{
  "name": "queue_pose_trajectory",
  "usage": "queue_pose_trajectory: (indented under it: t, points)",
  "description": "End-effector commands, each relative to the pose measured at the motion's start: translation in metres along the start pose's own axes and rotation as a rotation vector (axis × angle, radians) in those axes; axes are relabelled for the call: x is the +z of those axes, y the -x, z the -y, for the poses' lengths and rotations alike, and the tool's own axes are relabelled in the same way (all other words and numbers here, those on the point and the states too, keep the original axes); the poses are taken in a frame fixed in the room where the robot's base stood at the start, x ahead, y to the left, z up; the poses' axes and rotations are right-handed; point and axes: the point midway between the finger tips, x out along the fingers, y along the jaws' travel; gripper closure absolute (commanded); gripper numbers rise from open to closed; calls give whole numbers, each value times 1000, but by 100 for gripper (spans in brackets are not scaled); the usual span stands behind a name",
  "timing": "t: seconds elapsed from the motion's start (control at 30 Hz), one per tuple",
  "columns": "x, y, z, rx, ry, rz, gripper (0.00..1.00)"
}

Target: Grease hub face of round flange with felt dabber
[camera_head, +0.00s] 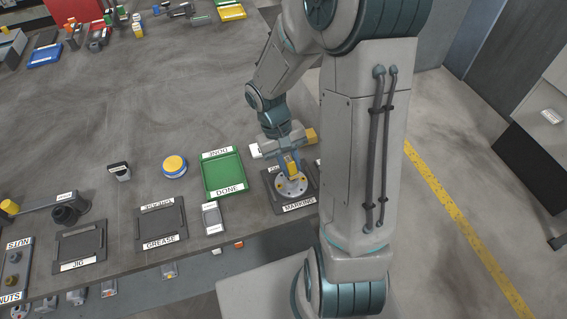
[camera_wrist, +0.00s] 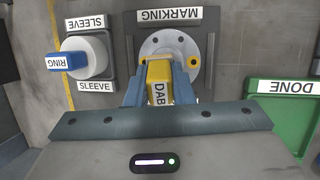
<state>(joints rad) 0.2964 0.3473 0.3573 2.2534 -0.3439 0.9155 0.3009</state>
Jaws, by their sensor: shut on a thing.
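The round flange (camera_head: 292,188) is a pale grey disc with holes around its rim. It lies on the dark MARKING plate (camera_head: 273,199), and it also shows in the wrist view (camera_wrist: 183,46) with one yellow spot on its right side. My gripper (camera_head: 291,166) is shut on a yellow dabber (camera_wrist: 159,72), whose label begins "DAB". The dabber is over the flange's middle and hides the hub face. I cannot tell whether its tip touches the flange.
The green DONE tray (camera_head: 223,174) is empty, left of the MARKING plate. The GREASE plate (camera_head: 160,224) and JIG plate (camera_head: 80,246) lie farther left. A SLEEVE stand (camera_wrist: 90,52) with a blue RING piece (camera_wrist: 68,62) is beside the flange.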

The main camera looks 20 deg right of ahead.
Motion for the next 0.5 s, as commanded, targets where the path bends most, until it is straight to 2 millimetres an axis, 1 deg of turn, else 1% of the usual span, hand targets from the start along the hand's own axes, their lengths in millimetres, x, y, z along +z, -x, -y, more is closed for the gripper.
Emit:
queue_pose_trajectory:
  t: [0.27,0.5]
  points:
    - [0,-3,-20,3,9,-2,100]
    - [0,0,-1,2,7,-1,100]
